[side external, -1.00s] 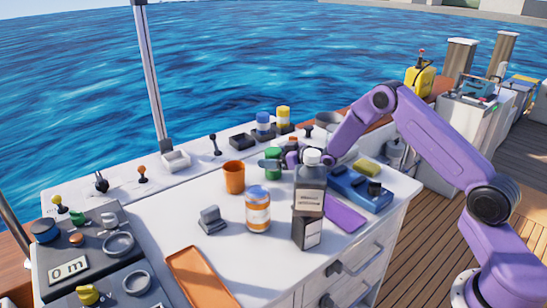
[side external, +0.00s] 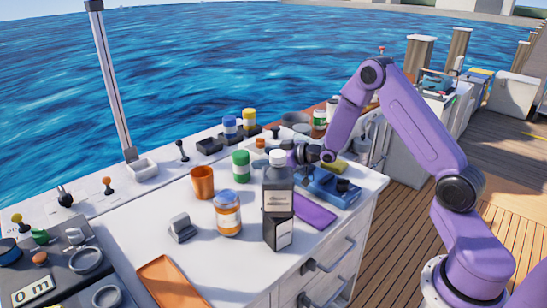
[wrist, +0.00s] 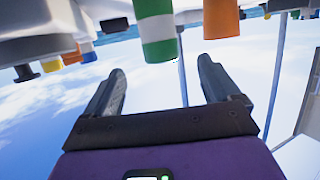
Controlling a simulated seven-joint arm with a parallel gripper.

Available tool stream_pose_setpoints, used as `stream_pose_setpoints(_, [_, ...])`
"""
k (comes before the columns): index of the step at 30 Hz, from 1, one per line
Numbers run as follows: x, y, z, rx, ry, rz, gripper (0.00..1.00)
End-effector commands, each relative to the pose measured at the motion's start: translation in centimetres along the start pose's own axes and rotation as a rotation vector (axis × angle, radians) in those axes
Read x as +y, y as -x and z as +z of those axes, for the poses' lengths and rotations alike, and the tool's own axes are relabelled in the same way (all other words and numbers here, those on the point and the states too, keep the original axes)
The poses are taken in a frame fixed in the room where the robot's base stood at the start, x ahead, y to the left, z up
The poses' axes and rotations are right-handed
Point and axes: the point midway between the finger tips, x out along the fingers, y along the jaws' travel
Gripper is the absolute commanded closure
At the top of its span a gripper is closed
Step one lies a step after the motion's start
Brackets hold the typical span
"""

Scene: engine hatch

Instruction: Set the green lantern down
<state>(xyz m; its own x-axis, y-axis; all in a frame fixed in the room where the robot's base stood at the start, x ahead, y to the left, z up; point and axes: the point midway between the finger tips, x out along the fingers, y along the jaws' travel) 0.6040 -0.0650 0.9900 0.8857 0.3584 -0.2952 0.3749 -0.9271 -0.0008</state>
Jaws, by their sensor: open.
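The green lantern (side external: 241,166) is a small green cylinder with a pale band. It stands upright on the white counter (side external: 140,240), right of the orange cup. My gripper (side external: 288,154) is to the right of the lantern, apart from it, and partly hidden behind a dark bottle. In the wrist view, which looks upside down, the lantern (wrist: 157,35) is beyond the fingertips. The jaws of my gripper (wrist: 160,66) are spread wide with nothing between them.
The dark bottle (side external: 278,200) with a white cap stands in front of my gripper. An orange cup (side external: 202,183) and an orange jar (side external: 228,213) stand nearby. A blue case (side external: 332,188) and purple pad (side external: 309,211) lie right.

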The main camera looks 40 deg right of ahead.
Motion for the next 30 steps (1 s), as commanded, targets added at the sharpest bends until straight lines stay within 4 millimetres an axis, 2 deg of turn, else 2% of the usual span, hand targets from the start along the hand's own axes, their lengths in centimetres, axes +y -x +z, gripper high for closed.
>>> stream_pose_setpoints(3, [0.0, 1.4, 0.0, 0.000, -0.001, 0.000, 0.10])
stream_pose_setpoints(7, [0.1, 2.1, 0.0, 0.000, -0.001, 0.001, 0.10])
stream_pose_setpoints(20, [-0.2, 2.3, -0.3, -0.001, 0.004, -0.003, 0.10])
stream_pose_setpoints(23, [-1.3, 2.1, -1.7, -0.010, 0.026, -0.013, 0.10])
stream_pose_setpoints(25, [-2.7, 2.1, -3.3, -0.025, 0.052, -0.024, 0.10])
stream_pose_setpoints(30, [-7.3, 3.1, -8.0, -0.073, 0.127, -0.053, 0.10])
